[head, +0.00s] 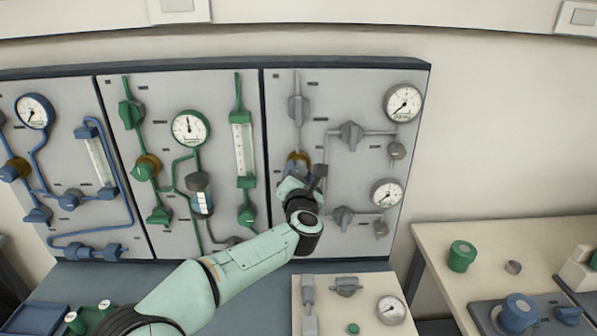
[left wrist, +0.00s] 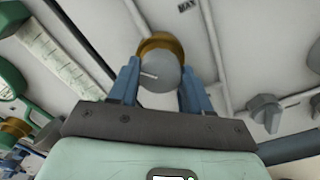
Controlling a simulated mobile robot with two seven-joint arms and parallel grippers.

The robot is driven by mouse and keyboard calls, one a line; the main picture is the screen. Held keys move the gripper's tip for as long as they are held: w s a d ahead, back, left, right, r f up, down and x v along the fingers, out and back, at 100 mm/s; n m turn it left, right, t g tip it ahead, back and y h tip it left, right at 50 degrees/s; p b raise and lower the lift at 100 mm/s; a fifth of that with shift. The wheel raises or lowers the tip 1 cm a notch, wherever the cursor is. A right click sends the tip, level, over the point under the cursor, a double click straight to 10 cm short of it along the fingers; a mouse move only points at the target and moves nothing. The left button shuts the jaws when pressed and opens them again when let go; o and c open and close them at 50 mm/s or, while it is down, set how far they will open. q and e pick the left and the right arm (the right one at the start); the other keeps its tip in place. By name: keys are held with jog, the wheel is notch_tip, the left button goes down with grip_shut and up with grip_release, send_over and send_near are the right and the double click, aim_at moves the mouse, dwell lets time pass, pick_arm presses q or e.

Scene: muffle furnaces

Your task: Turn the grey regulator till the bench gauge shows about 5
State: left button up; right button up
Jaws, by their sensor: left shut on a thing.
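The grey regulator (head: 298,157) with its brass collar is on the right-hand wall panel, mostly hidden by my gripper in the head view. In the left wrist view the regulator's grey knob (left wrist: 160,73) shows a white mark pointing left. My left gripper (head: 297,176) is shut on the knob, with one blue finger on each side, as the left wrist view shows (left wrist: 160,88). A round white gauge (head: 390,309) is on the small grey board on the bench; its needle is too small to read surely. My right gripper is not in view.
The right panel also carries two gauges (head: 403,102) (head: 386,193) and several grey valves, one (head: 352,135) to the right of my gripper. Green and blue piping fills the panels to the left. A side table (head: 440,240) at the right holds loose green and blue parts.

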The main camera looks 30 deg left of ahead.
pick_arm(q)
jog(key=m+p, duration=0.1)
jog(key=m, duration=0.2)
jog(key=shift+m+p, duration=0.3)
jog(key=shift+m, duration=0.1)
jog(key=m+p, duration=0.1)
jog(key=m, duration=0.2)
jog(key=shift+r+m+p, duration=0.1)
jog(key=shift+m+p, duration=0.2)
jog(key=shift+p, duration=0.05)
jog(key=m+p, duration=0.2)
jog(key=m, duration=0.3)
jog(key=shift+p, duration=0.4)
jog(key=m+p, duration=0.2)
jog(key=m, duration=0.2)
jog(key=shift+m, duration=0.4)
jog(key=o, duration=1.1)
jog(key=shift+c, duration=0.2)
